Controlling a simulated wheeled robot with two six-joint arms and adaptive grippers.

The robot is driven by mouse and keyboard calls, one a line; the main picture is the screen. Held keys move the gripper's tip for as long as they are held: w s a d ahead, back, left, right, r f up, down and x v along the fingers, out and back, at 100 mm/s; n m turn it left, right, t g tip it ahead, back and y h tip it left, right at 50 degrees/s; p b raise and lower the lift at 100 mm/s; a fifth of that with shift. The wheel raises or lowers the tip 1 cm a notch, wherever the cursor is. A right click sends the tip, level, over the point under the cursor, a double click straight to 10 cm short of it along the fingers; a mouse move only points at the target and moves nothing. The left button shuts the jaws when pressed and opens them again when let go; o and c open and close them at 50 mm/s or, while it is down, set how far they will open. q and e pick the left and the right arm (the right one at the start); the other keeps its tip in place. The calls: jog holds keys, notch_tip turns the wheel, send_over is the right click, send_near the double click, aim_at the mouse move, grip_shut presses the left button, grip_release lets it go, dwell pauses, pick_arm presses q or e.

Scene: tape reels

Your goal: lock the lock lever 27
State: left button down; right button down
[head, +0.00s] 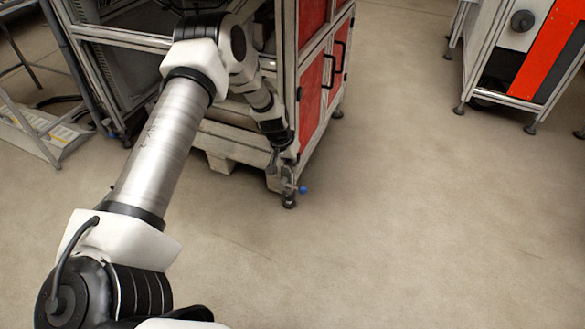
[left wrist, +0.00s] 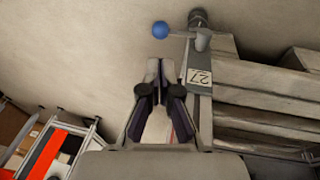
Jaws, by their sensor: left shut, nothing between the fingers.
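The lock lever 27 shows a blue ball knob (head: 303,189) low at the front corner of the frame with red panels. The knob also shows in the left wrist view (left wrist: 160,29), to the left of a grey pivot. A label plate reading 27 (left wrist: 199,77) sits beside the lever on the grey corner post. My left gripper (head: 285,171) is down at this corner. In the left wrist view its fingers (left wrist: 160,66) are shut and empty, just below the blue knob and apart from it in the picture. My right gripper is not in view.
A wooden pallet (head: 232,143) lies inside the frame with red panels (head: 311,73). An orange and white machine (head: 541,48) stands on legs at the upper right. A metal rack (head: 38,130) stands at the left. The floor to the right is clear.

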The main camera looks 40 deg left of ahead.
aim_at(302, 188)
pick_arm(q)
jog(key=b+x, duration=0.5)
jog(key=x, duration=0.5)
jog(key=shift+r, duration=0.1)
